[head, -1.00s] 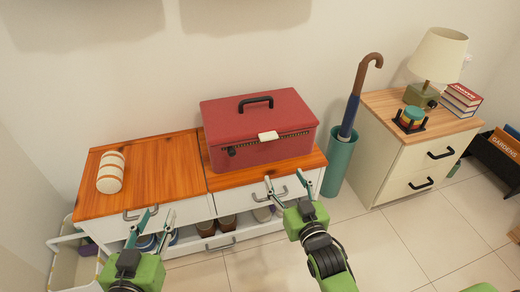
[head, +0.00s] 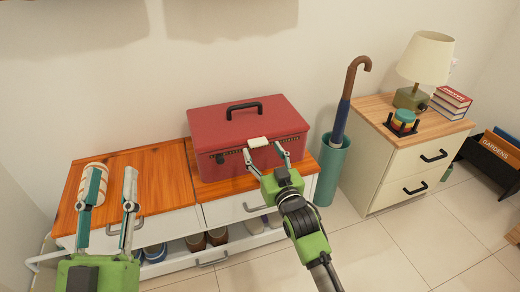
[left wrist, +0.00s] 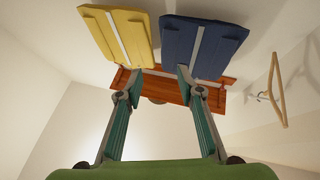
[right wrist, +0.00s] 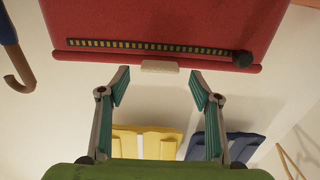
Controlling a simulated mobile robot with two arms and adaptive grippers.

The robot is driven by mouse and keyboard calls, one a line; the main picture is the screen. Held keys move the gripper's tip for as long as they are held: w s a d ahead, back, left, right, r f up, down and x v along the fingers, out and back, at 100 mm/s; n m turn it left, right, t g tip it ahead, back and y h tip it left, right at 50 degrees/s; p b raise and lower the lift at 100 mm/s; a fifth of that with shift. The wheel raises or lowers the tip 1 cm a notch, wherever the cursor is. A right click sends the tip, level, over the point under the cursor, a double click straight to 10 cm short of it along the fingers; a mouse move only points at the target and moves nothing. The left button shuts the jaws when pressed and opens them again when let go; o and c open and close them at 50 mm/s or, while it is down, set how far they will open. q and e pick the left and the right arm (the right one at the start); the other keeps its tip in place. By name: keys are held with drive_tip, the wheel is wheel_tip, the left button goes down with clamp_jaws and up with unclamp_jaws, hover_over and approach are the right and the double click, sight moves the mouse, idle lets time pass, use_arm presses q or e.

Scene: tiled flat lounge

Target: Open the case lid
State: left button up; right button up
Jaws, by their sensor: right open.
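The red case (head: 248,135) stands shut on the wooden bench top, with a black handle on its lid and a pale latch tab (head: 258,142) at the front edge of the lid. In the right wrist view the case (right wrist: 160,22) fills the top and the latch tab (right wrist: 160,66) lies just beyond my fingertips. My right gripper (head: 265,152) is open, its fingers on either side of the tab, apparently not touching it. My left gripper (head: 112,172) is open and empty, raised over the left part of the bench.
A white roll with tan bands (head: 92,184) lies on the bench's left end. Shoes sit on the shelf below. Right of the bench are a teal umbrella stand (head: 330,170) and a cabinet (head: 398,160) with a lamp (head: 426,60).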

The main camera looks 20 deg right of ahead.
sight(260, 146)
use_arm(q)
drive_tip(key=shift+s+a+r+t+h+b, duration=0.1)
drive_tip(key=shift+s+r+t+h+b, duration=0.15)
drive_tip(key=shift+s+r+t, duration=0.7)
drive_tip(key=shift+s+a+r+t+h+b, duration=0.15)
drive_tip(key=shift+s+r+t+h, duration=0.25)
drive_tip(key=shift+s+r, duration=0.55)
use_arm(e)
drive_tip(key=shift+w, duration=1.65)
use_arm(q)
drive_tip(key=shift+w+r, duration=0.2)
